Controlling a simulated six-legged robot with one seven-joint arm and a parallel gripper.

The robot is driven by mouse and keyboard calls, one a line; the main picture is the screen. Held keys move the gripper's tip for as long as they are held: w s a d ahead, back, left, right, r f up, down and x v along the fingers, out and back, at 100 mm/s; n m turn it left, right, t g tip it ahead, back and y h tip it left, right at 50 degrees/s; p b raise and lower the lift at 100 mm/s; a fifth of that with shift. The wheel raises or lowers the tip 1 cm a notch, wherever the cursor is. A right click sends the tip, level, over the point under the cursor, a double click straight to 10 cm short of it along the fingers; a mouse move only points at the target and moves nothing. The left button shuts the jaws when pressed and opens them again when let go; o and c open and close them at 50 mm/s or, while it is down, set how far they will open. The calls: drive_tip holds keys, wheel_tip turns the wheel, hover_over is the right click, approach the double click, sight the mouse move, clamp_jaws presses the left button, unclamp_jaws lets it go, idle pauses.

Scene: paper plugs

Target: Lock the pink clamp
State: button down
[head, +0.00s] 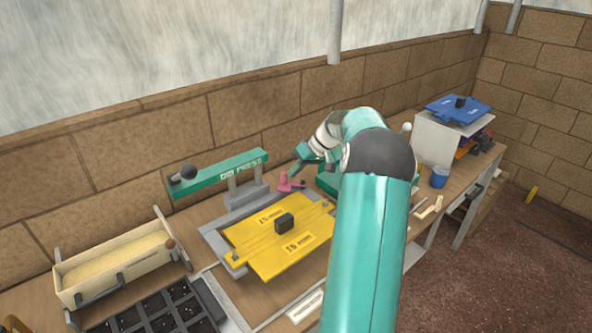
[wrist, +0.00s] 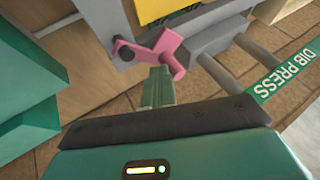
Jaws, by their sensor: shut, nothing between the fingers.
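The pink clamp (head: 287,184) sits at the far edge of the yellow plate (head: 265,262), near the green press. In the wrist view the clamp (wrist: 154,53) shows as a pink bar with a round-ended arm reaching toward my fingers. My gripper (head: 300,153) is above and just behind the clamp in the head view. In the wrist view my gripper (wrist: 159,74) is shut, with its fingertips right beside the pink arm. I cannot tell whether they touch it. Nothing is held.
The green dib press lever (head: 220,174) with a black knob stands left of the clamp. A green box (wrist: 25,85) is close on the other side. A seed tray (head: 165,310), a sand trough (head: 115,262) and a blue cup (head: 439,177) are on the bench.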

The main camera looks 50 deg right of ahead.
drive_tip(key=n+g, duration=0.1)
drive_tip(key=n+g+y, duration=0.1)
drive_tip(key=n, duration=0.1)
drive_tip(key=a+n+g+y, duration=0.1)
drive_tip(key=n, duration=0.1)
drive_tip(key=shift+s, duration=0.35)
drive_tip(key=shift+s+a, duration=0.1)
drive_tip(key=shift+s, duration=0.1)
drive_tip(key=shift+s+d, duration=0.15)
drive_tip(key=shift+d, duration=0.7)
drive_tip(key=shift+d, duration=0.1)
